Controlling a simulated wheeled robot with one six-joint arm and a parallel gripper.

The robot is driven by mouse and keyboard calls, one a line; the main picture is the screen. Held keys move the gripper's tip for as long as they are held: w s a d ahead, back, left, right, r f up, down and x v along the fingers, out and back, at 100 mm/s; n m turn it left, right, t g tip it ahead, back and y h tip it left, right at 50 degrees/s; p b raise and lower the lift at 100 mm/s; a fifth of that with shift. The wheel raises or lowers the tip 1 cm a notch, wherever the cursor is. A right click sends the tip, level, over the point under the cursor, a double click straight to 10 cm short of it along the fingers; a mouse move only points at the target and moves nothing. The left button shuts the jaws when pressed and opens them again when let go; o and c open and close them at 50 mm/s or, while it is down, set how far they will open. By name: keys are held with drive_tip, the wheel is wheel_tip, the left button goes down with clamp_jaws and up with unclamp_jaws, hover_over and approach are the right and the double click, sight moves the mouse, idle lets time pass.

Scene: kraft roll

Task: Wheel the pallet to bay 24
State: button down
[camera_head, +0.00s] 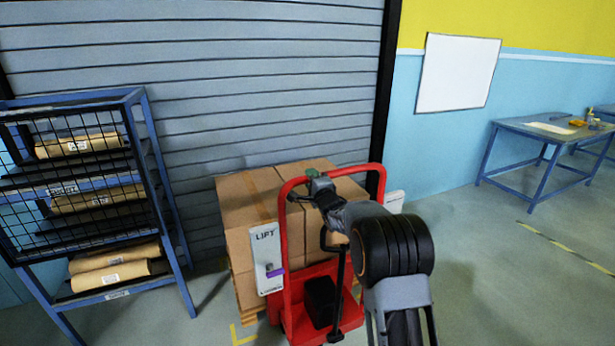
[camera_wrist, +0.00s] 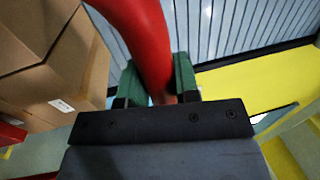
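A red pallet truck (camera_head: 309,290) stands in front of the roller shutter, with its tall hoop handle (camera_head: 284,222) facing me. Cardboard boxes (camera_head: 240,215) are stacked on a wooden pallet (camera_head: 247,300) behind it. A white panel marked LIFT (camera_head: 267,258), with a purple part on it, is at the handle's left. My gripper (camera_head: 319,184) is at the top bar of the handle. In the wrist view its green fingers (camera_wrist: 158,82) sit on both sides of the red bar (camera_wrist: 145,35), closed on it. My arm hides part of the truck's right side. I see no bay number.
A blue rack (camera_head: 155,170) with wrapped rolls stands close on the left. The shutter (camera_head: 230,90) closes off the back. A blue table (camera_head: 535,130) is at the far right. Open floor (camera_head: 490,270) with a striped line lies to the right. A yellow floor mark (camera_head: 240,338) is near the pallet.

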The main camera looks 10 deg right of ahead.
drive_tip(key=shift+d+r, duration=0.15)
drive_tip(key=shift+r, duration=0.7)
drive_tip(key=c, duration=1.2)
unclamp_jaws()
drive_tip(key=shift+w+f, duration=0.3)
drive_tip(key=shift+w, duration=0.15)
drive_tip(key=shift+c, duration=0.2)
drive_tip(key=shift+o, duration=0.8)
drive_tip(key=shift+w+f, duration=0.2)
drive_tip(key=shift+w, duration=0.1)
drive_tip(key=shift+o, duration=1.2)
drive_tip(key=shift+f, duration=0.1)
drive_tip(key=shift+a+f, duration=0.1)
drive_tip(key=shift+a, duration=0.15)
drive_tip(key=shift+s+f, duration=0.15)
drive_tip(key=shift+s, duration=0.05)
drive_tip(key=b+v, duration=0.2)
drive_tip(key=v, duration=1.1)
drive_tip(key=shift+s+d+b, duration=0.2)
drive_tip(key=shift+d+b, duration=0.1)
drive_tip(key=shift+d, duration=0.05)
